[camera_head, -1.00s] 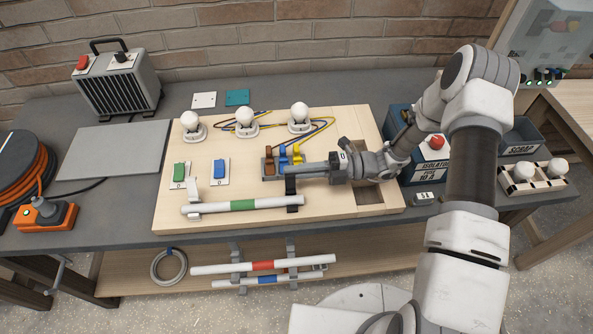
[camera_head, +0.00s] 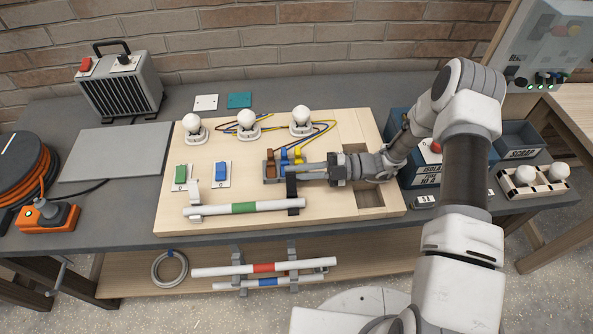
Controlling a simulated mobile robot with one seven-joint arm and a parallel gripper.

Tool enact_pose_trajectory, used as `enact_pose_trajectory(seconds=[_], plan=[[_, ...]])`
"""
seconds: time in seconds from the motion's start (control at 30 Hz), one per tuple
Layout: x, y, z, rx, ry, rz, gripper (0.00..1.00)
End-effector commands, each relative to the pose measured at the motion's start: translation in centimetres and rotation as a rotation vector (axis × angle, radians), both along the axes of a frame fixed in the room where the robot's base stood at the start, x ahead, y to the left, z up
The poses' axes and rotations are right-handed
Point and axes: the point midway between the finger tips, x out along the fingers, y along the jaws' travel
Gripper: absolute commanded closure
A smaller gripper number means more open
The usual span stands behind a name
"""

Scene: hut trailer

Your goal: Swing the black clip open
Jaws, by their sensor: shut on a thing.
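The black clip (camera_head: 292,198) stands at the right end of a white tube with a green band (camera_head: 244,208), at the front of the wooden board. A light-coloured clip (camera_head: 196,199) is at the tube's left end. My gripper (camera_head: 288,171) reaches in from the right, low over the board, with its fingers at the upper part of the black clip. It is shut on the black clip; the contact itself is small and partly hidden by the fingers. The tube lies level across both clips.
Brown, blue and yellow connectors (camera_head: 283,156) sit close behind the fingers. Three white bulbs (camera_head: 247,120) stand along the board's back. Green (camera_head: 180,173) and blue (camera_head: 221,170) switches are at left. A blue box (camera_head: 430,175) stands to the right, under my arm.

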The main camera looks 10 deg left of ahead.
Motion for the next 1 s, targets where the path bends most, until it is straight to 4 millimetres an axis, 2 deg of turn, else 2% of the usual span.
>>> enact_pose_trajectory(seconds=[0.3, 0.33, 0.5, 0.83, 1.0], plan=[[0.1, -0.1, -0.1, -0.002, 0.002, -0.002, 1.0], [0.1, -0.1, -0.1, -0.002, 0.002, -0.002, 0.87], [0.0, -0.1, -0.1, -0.001, 0.001, -0.002, 0.59], [0.0, 0.0, 0.1, -0.001, 0.001, -0.001, 0.59], [0.1, -0.1, 1.5, -0.001, -0.001, -0.002, 0.59]])
